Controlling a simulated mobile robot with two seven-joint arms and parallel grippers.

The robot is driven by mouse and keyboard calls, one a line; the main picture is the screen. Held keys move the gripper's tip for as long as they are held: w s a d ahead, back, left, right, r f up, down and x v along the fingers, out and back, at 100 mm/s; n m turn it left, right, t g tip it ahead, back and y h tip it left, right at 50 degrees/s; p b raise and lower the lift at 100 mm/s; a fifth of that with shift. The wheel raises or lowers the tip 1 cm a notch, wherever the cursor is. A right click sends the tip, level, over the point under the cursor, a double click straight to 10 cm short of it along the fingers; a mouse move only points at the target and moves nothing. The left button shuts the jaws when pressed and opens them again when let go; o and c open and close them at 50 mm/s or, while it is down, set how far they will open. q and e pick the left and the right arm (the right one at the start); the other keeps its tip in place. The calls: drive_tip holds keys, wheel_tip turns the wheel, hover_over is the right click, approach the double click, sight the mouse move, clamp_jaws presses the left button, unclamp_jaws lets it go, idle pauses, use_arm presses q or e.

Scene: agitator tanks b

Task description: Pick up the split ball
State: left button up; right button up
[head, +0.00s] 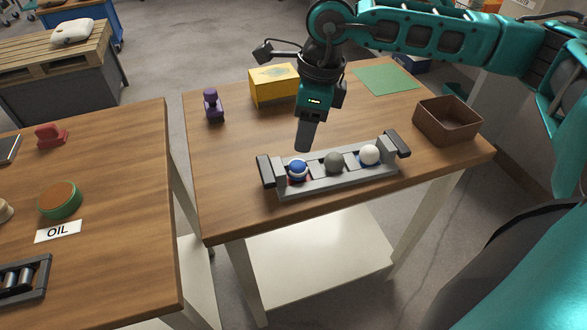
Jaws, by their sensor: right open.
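A grey rack (335,181) with black end handles stands on the wooden table. It holds a ball split into blue and white (298,169) at its left, a dark grey-green ball (334,161) in the middle and a white ball (370,154) at the right. My right gripper (305,148) points down just above and behind the rack, between the blue-and-white ball and the grey ball. It is apart from the balls and holds nothing that I can see. The gap between its fingers is not clear from this side. My left gripper is out of view.
On the same table are a purple object (213,106), a yellow box (273,86), a green mat (385,79) and an open brown box (447,121). A second table at the left bears an OIL label (58,231) and a green-rimmed round container (60,200). The table front is clear.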

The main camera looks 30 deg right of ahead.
sight(298, 164)
drive_tip(key=f, duration=0.6)
drive_tip(key=w+f, duration=0.1)
drive_tip(key=f, duration=0.2)
drive_tip(key=shift+a, duration=0.4)
drive_tip(key=shift+c, duration=0.4)
drive_tip(key=c, duration=0.6)
